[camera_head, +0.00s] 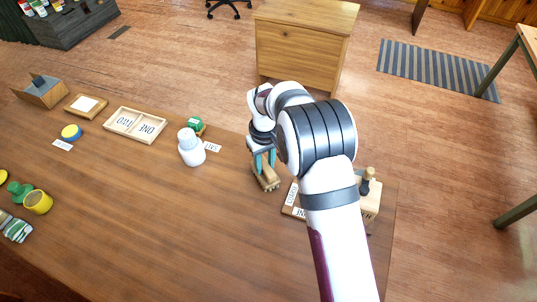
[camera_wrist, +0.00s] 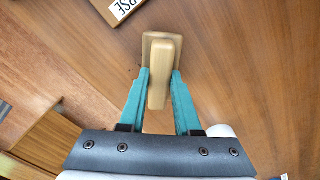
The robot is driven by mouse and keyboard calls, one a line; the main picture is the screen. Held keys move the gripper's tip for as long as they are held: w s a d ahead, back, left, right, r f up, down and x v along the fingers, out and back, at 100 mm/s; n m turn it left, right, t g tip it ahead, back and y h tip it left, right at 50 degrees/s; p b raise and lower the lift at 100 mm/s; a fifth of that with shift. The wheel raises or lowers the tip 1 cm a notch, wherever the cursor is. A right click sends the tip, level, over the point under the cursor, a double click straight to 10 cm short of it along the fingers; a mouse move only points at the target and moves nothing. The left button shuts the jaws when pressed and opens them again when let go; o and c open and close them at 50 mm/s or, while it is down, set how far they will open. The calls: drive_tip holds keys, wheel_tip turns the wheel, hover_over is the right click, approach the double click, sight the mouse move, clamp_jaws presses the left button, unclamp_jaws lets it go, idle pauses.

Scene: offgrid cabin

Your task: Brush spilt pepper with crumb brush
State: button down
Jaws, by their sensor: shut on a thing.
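My gripper (camera_head: 264,162) is over the far right part of the wooden table, its teal fingers pointing down. It is shut on the wooden handle of the crumb brush (camera_head: 267,181). In the wrist view the pale brush (camera_wrist: 162,45) stands between the two teal fingers (camera_wrist: 160,78), with its wider block beyond the handle. The brush is at or just above the table top; I cannot tell whether it touches. A few tiny dark specks show beside the brush in the wrist view, too small to be sure they are pepper. No pepper can be made out in the head view.
A wooden board with labels (camera_head: 290,200) lies right of the brush, partly behind my arm; a pale wooden block (camera_head: 371,205) stands beyond. Left are a white bottle (camera_head: 191,150), a green-topped item (camera_head: 195,124) and a two-part tray (camera_head: 153,115). The table's middle (camera_head: 170,220) is clear.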

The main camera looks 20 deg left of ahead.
drive_tip(key=shift+s, duration=0.8)
drive_tip(key=shift+r, duration=3.95)
